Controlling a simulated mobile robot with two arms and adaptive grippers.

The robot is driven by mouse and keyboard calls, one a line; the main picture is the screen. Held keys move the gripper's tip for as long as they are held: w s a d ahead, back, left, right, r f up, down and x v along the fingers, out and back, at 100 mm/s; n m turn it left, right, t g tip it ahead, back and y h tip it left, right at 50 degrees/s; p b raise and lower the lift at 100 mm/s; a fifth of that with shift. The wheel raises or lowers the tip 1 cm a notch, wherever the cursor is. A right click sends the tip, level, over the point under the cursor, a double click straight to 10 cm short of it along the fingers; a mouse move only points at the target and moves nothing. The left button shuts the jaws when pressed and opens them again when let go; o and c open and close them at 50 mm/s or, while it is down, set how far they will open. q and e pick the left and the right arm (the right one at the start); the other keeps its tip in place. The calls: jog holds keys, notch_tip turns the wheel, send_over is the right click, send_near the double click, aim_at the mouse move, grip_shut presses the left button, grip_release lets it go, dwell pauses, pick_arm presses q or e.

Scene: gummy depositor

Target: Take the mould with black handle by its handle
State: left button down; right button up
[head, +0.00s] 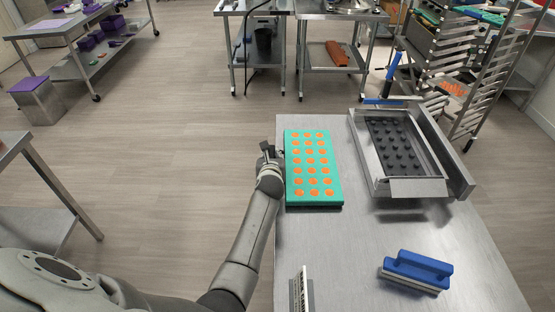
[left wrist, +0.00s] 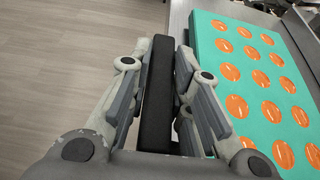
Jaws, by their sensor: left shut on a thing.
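The mould (head: 314,201) is a teal slab with rows of round orange-filled cavities, lying near the left edge of the steel table. It also shows at the right of the left wrist view (left wrist: 240,62). Its black handle (left wrist: 157,95) stands out past the table's left edge. My left gripper (head: 272,152) is at the mould's left side. In the left wrist view, its fingers (left wrist: 158,85) lie on both sides of the black handle and are shut on it. The right gripper is in neither view.
The steel table (head: 375,240) also carries a metal tray frame (head: 405,187) with a dark studded plate (head: 393,145) at the right, and a blue-handled brush-like tool (head: 418,268) at the front right. A thin grey scraper-like piece (head: 302,290) is at the front left edge.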

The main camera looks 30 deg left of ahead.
pick_arm(q)
jog(key=s+a+r, duration=0.6)
jog(key=s+r, duration=0.6)
jog(key=shift+s, duration=0.3)
jog(key=shift+r, duration=0.1)
jog(key=c, duration=1.9)
grip_release()
jog(key=shift+a, duration=0.1)
grip_shut()
